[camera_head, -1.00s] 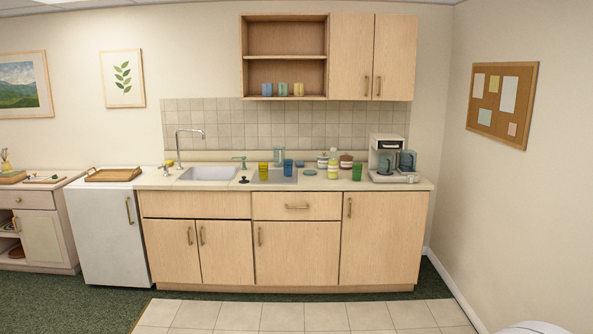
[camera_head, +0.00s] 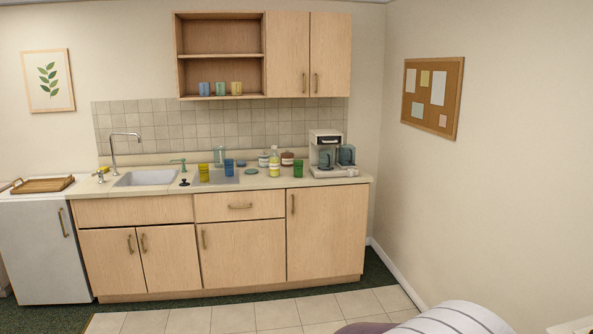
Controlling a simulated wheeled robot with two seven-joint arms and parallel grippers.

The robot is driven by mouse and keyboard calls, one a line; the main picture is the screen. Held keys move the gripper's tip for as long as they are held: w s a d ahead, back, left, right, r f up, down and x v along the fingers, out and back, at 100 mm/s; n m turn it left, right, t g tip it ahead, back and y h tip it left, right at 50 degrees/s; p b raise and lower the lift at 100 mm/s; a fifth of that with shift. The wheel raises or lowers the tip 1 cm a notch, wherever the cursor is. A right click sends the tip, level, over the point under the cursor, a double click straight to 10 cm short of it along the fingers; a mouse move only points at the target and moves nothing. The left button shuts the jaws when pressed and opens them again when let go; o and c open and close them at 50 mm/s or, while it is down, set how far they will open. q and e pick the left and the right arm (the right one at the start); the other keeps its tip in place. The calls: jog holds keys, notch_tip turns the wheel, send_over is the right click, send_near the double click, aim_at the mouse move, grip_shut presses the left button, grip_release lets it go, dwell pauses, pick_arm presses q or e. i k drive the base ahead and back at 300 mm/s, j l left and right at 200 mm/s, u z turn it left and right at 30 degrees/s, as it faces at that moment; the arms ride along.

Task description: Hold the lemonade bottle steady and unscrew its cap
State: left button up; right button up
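A bottle (camera_head: 274,162) with a pale yellow-green body and a light label stands upright on the kitchenette counter, between the sink area and the coffee maker. It looks like the lemonade bottle, but it is small at this distance. Its cap is too small to make out clearly. Neither of my grippers is in view, and nothing is touching the bottle.
A coffee maker (camera_head: 327,153) stands right. The tiled floor (camera_head: 235,318) before the cabinets is clear; a rounded striped object (camera_head: 462,318) is at bottom right.

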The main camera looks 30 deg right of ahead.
aim_at(273, 158)
jog(key=i+l+z, duration=0.2)
jog(key=i, duration=0.15)
jog(key=i+z, duration=0.2)
jog(key=i, duration=0.2)
jog(key=i+l+z, duration=0.25)
jog(key=i, duration=3.15)
jog(key=i+u, duration=0.25)
jog(key=i, duration=0.4)
jog(key=i+l+u, duration=0.3)
jog(key=i, duration=0.35)
